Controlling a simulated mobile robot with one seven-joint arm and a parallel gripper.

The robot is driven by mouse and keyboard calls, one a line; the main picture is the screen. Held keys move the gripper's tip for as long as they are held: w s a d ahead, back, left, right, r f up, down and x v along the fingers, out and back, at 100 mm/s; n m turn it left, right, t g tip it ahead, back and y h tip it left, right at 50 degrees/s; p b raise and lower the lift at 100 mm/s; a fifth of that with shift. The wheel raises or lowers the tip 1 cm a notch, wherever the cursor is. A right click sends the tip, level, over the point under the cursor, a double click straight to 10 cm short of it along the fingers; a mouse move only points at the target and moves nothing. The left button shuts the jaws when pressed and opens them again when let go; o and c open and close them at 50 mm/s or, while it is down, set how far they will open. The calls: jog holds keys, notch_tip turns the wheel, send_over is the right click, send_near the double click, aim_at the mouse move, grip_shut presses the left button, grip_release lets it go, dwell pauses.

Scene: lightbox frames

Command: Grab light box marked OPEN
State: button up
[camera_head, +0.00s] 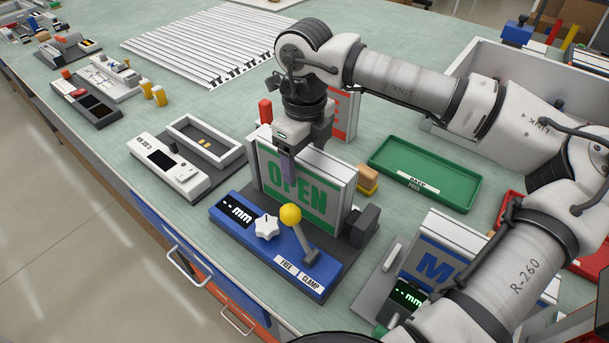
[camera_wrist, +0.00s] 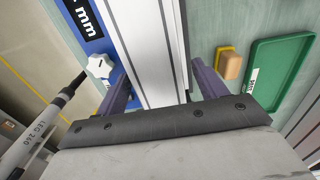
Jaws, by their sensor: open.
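The light box marked OPEN (camera_head: 272,181) is a white-framed panel with green letters. It stands upright in a grey holder behind a blue base panel (camera_head: 273,246) with a yellow-knobbed lever (camera_head: 291,215). My gripper (camera_head: 289,163) is at the top of the box, pointing down. In the wrist view, the box's pale top edge (camera_wrist: 145,45) runs between my two open fingers (camera_wrist: 160,88), one on each side. I cannot tell whether either finger touches it. The far side of the box is hidden.
A green tray (camera_head: 425,188) lies to the right, with a small wooden block (camera_head: 368,178) beside it. Another light box with blue letters (camera_head: 437,262) stands at front right, near my arm. A red-lettered box (camera_head: 342,112) stands behind. A grey-white device (camera_head: 168,165) is at left.

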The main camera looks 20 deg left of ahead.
jog(key=shift+f, duration=0.55)
grip_shut()
